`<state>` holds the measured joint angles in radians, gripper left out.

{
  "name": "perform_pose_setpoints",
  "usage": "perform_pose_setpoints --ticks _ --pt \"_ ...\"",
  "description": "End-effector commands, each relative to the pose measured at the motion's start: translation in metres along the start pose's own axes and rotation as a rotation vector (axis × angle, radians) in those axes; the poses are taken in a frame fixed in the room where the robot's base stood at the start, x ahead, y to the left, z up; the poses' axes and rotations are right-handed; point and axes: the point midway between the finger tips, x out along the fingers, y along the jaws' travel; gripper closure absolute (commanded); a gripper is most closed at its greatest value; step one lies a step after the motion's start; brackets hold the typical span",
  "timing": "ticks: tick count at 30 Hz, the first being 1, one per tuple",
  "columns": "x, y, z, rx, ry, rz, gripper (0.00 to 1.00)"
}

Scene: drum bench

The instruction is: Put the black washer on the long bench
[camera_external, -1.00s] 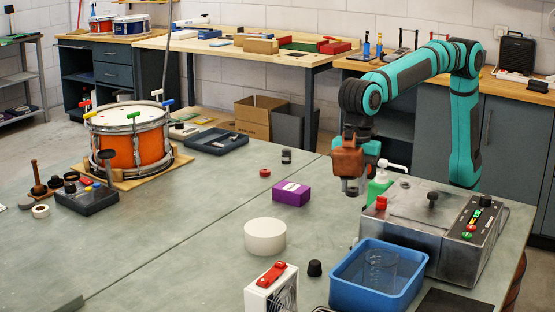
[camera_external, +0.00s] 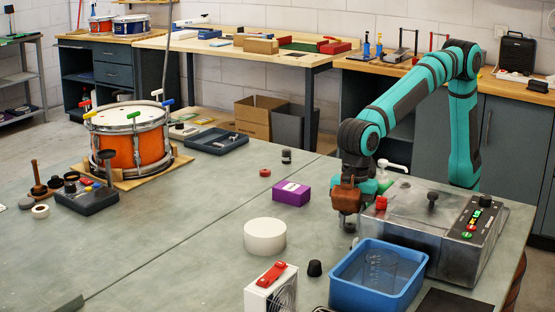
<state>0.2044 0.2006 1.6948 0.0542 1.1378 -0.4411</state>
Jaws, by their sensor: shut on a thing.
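My gripper (camera_external: 349,226) points down at the right side of the large grey-green bench (camera_external: 190,235), close to its top. It is left of the metal control box and behind the blue bin. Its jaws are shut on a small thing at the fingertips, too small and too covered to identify. I cannot make out the black washer for certain anywhere. The grey-green bench has a long seam across its top. A long wooden-topped bench (camera_external: 225,47) stands at the back.
The metal box (camera_external: 405,228) with buttons and the blue bin (camera_external: 350,287) stand close to my gripper. A white cylinder (camera_external: 265,237), purple box (camera_external: 291,193) and black knob-like piece (camera_external: 314,268) stand to the left. An orange drum (camera_external: 125,146) is far left.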

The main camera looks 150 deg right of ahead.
Motion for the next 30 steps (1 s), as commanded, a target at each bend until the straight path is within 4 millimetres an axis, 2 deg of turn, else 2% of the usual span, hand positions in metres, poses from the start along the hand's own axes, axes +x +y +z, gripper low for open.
perform_pose_setpoints --ticks 11,12,15,25,30 --pt "0.004 0.000 0.000 0.000 0.001 0.001 0.92" --pt "0.004 0.000 0.000 0.000 0.001 0.001 0.69" --pt "0.004 0.000 0.000 0.000 0.001 0.001 0.50" --pt "0.002 0.000 0.000 0.000 0.001 0.001 0.49" --pt "-0.013 0.000 -0.001 0.000 0.003 0.001 0.49"
